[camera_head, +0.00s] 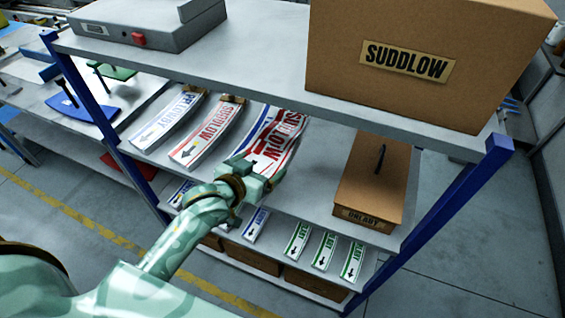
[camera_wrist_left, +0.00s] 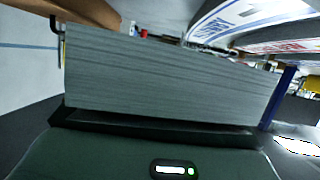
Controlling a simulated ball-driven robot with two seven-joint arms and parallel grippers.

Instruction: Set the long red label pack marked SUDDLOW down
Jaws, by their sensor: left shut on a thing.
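The long red label pack (camera_head: 283,135) has a white face with red SUDDLOW lettering and red bands. My left gripper (camera_head: 258,177) is shut on its near end, over the front of the middle shelf. The pack slopes up and away from the jaws, under the upper shelf's edge. In the left wrist view its layered grey edge (camera_wrist_left: 170,75) fills the middle. I cannot tell whether its far end touches the shelf. My right gripper is not in view.
A blue-lettered pack (camera_head: 168,122) lies at the left on the middle shelf (camera_head: 312,165). A SUDDLOW carton (camera_head: 420,65) stands above. Small labels (camera_head: 298,240) line the lower shelf.

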